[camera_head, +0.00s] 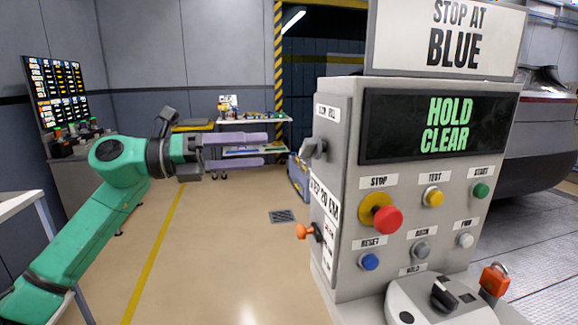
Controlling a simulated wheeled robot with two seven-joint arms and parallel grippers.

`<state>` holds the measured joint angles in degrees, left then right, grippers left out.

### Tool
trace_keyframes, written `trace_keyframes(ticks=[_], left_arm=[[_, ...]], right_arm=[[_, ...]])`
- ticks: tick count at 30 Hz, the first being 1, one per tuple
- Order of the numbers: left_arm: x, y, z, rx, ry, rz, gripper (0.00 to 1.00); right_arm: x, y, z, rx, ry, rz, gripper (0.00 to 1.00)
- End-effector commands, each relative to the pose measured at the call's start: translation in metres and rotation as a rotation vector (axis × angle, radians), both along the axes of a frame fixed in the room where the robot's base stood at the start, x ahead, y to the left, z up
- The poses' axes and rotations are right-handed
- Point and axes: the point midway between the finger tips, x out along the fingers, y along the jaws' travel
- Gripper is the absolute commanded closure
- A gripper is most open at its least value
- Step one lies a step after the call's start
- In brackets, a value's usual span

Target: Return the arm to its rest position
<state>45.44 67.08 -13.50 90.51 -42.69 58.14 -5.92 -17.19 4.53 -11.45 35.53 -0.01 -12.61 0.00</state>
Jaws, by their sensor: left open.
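My left arm is green and comes in from the lower left of the head view. My left gripper (266,149) is stretched out to the right at mid-height, with its two pale purple fingers apart and nothing between them. It is to the left of the grey control box (338,185) and looks apart from it. My right gripper is not in view.
The box carries a "STOP AT BLUE" sign (447,38), a screen reading "HOLD CLEAR" (440,125), a red stop button (388,220) and an orange knob (303,231) on its left side. A shelf cart (280,124) stands behind. Open floor (225,240) lies below the gripper.

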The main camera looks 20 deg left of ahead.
Motion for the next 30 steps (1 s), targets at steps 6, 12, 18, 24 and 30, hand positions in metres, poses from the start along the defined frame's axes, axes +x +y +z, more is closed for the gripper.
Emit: trace_keyframes(ticks=[6, 12, 18, 24, 30], left_arm=[[-0.02, 0.032, -0.003, 0.0, 0.001, -0.001, 0.05], [-0.023, 0.035, 0.001, 0.001, 0.0, -0.002, 0.05], [-0.023, 0.035, 0.0, 0.001, 0.0, -0.002, 0.05], [-0.014, 0.039, -0.003, -0.045, 0.02, 0.007, 0.05], [0.078, 0.095, -0.08, -0.508, 0.268, 0.175, 0.05]], right_arm=[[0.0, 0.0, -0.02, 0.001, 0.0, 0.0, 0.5], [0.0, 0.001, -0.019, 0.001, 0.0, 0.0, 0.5], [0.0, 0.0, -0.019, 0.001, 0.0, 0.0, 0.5], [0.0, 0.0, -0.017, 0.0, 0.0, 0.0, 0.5], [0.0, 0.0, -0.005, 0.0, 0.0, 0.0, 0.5]])
